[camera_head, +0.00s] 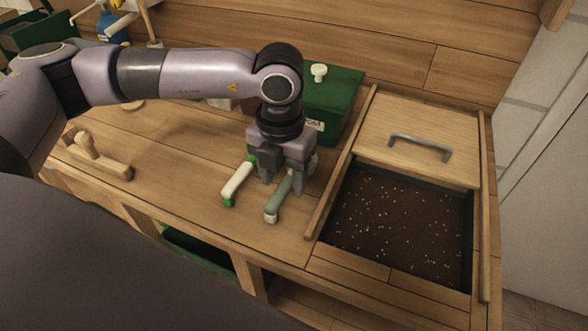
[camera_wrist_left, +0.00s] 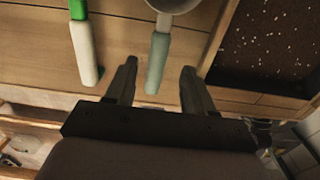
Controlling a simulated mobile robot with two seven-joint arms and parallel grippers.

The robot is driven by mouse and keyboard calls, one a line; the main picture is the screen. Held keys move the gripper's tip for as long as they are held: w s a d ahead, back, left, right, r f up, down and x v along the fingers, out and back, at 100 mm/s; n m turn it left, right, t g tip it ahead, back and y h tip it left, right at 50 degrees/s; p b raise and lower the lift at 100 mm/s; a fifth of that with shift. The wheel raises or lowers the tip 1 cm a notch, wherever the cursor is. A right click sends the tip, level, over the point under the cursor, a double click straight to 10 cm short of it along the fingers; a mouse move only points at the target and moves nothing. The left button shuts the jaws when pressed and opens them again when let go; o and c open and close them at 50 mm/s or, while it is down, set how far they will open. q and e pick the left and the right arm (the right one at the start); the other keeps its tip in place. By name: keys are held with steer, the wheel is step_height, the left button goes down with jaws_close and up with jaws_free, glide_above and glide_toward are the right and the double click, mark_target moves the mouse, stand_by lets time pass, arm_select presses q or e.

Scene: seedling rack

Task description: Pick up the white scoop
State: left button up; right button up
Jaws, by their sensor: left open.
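A scoop with a grey-green handle (camera_head: 277,201) lies on the wooden bench. In the left wrist view its handle (camera_wrist_left: 157,62) leads up to a pale grey-white bowl (camera_wrist_left: 174,5), cut off by the top edge. My left gripper (camera_head: 283,184) is open and points down over this handle. In the left wrist view the handle lies between the two fingertips (camera_wrist_left: 159,70), with space on both sides. I cannot tell the height gap. A second tool with a white handle (camera_head: 238,184) and green parts lies to the left, outside the fingers. My right gripper is not in view.
A soil bin (camera_head: 400,222) with raised wooden rails and a handled lid (camera_head: 408,125) is to the right. A green box (camera_head: 338,98) stands behind my gripper. A wooden tool (camera_head: 97,157) lies at the left. Bench between is clear.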

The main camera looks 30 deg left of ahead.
mark_target(282, 188)
arm_select(q)
steer(key=f, duration=0.4)
steer(key=shift+a+f, duration=0.1)
steer(key=shift+a, duration=0.15)
jaws_close()
steer(key=shift+r, duration=0.2)
step_height(282, 188, up, 20)
steer(key=shift+f, duration=0.15)
steer(key=c, duration=0.8)
jaws_free()
steer(key=shift+c, duration=0.2)
jaws_close()
